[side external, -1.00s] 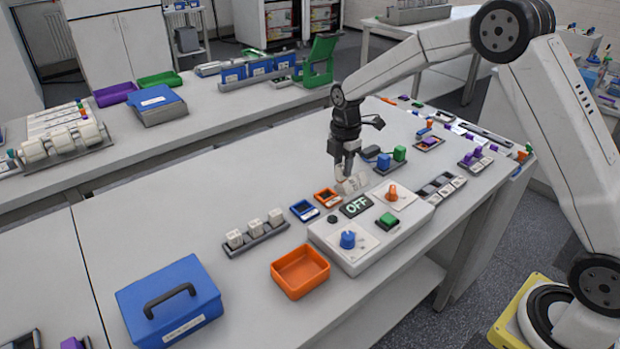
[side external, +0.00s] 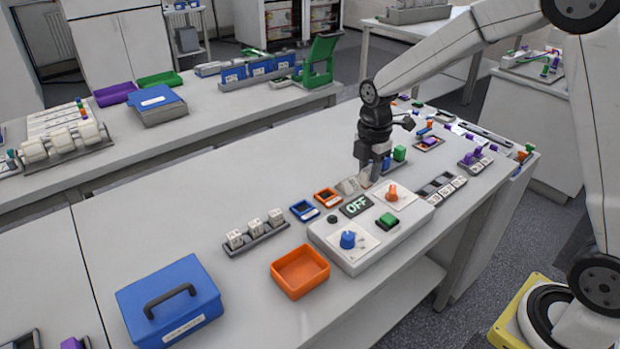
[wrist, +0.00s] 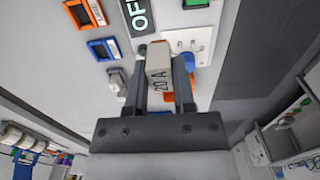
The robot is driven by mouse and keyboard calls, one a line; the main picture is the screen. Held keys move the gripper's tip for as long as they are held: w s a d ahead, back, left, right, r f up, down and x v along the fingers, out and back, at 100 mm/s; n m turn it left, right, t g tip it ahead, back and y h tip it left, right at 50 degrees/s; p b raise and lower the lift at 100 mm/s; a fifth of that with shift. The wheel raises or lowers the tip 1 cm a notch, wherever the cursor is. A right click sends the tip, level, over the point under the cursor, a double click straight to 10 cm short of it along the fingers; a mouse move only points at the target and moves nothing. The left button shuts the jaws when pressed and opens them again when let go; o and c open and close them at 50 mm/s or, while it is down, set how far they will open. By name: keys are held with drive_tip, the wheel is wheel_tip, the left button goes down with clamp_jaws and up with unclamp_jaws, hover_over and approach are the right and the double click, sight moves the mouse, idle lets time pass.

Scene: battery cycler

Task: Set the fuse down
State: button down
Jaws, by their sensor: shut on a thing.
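In the wrist view a pale fuse (wrist: 158,75) marked "20 A" sits between the two fingers of my gripper (wrist: 161,62), which is shut on it. In the side view my gripper (side external: 368,174) hangs just behind the control box, and its fingers and the box partly hide the fuse. I cannot tell whether the fuse touches the surface below. A second small pale block (side external: 347,186) stands on the bench just left of my gripper, and it also shows left of the fingers in the wrist view (wrist: 117,80).
The control box (side external: 330,233) carries an OFF display (side external: 356,206), an orange knob (side external: 391,192) and a blue knob (side external: 348,239). Blue (side external: 304,210) and orange (side external: 327,197) framed modules stand behind it. Green and blue parts stand behind my gripper.

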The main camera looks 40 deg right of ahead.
idle(0.5)
drive_tip(key=shift+s+a, duration=0.25)
drive_tip(key=shift+a, duration=0.35)
drive_tip(key=s+a, duration=1.4)
drive_tip(key=shift+s+a+r, duration=0.3)
drive_tip(key=shift+s+r, duration=0.1)
drive_tip(key=shift+w, duration=0.15)
drive_tip(key=w+a+f, duration=0.1)
drive_tip(key=w+f, duration=0.1)
drive_tip(key=w, duration=0.1)
drive_tip(key=w+a+f, duration=0.1)
drive_tip(key=w+f, duration=0.2)
drive_tip(key=w, duration=0.1)
drive_tip(key=w+a+f, duration=0.2)
drive_tip(key=w+f, duration=0.1)
drive_tip(key=w, duration=0.1)
drive_tip(key=shift+w, duration=0.2)
drive_tip(key=shift+w+a+f, duration=0.15)
drive_tip(key=shift+w+f, duration=0.45)
drive_tip(key=shift+f, duration=0.05)
